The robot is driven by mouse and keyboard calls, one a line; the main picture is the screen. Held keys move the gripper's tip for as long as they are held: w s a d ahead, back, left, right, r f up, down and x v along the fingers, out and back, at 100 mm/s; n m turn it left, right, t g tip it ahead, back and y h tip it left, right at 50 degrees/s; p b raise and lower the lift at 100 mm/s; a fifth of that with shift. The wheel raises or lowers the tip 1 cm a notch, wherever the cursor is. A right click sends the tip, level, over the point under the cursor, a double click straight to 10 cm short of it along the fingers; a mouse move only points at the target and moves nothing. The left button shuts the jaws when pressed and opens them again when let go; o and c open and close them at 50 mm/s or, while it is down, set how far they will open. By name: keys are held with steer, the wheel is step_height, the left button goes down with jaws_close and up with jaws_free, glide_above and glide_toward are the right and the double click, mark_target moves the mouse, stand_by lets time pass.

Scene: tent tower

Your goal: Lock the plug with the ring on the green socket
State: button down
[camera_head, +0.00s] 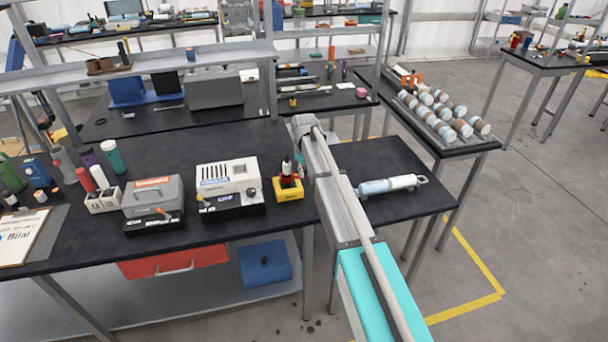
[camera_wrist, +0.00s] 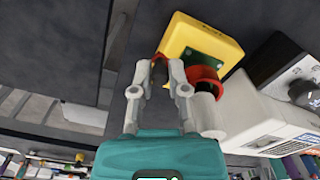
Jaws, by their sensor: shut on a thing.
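The green socket (camera_wrist: 203,58) sits on a yellow box (camera_wrist: 193,35) in the wrist view. A red ring (camera_wrist: 205,73) curves around the front of the socket. A pale cylindrical plug (camera_wrist: 208,115) stands at the ring, partly behind my right finger. My gripper (camera_wrist: 160,66) is shut on a dark red part beside the socket, which looks like the ring's lever; its join to the ring is hard to see. In the head view, the yellow box (camera_head: 290,193) stands near the table's right edge with the red ring (camera_head: 290,183) on top.
A white-and-black device (camera_head: 228,187) stands close left of the yellow box, and a grey case (camera_head: 153,195) beyond it. My arm passes just right of the box. A pale cylinder (camera_head: 388,185) lies on the right table (camera_head: 425,200). Free table lies behind the box.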

steer(key=shift+w+a+n, duration=0.1)
steer(key=shift+w+n, duration=0.45)
steer(key=shift+n, duration=0.45)
steer(key=shift+w+n, duration=0.5)
steer(key=shift+n, duration=0.5)
steer(key=c, duration=0.6)
jaws_free()
steer(key=shift+w, duration=0.1)
steer(key=shift+c, duration=0.2)
steer(key=shift+s, duration=0.2)
steer(key=s+d+m, duration=0.4)
steer(key=s+d, duration=0.2)
steer(key=s, duration=0.5)
steer(key=s+d+m, duration=0.4)
steer(key=s+d, duration=0.2)
steer(key=s, duration=0.5)
steer(key=s+d+m, duration=0.4)
steer(key=s+d, duration=0.3)
steer(key=s, duration=0.4)
steer(key=shift+s, duration=0.25)
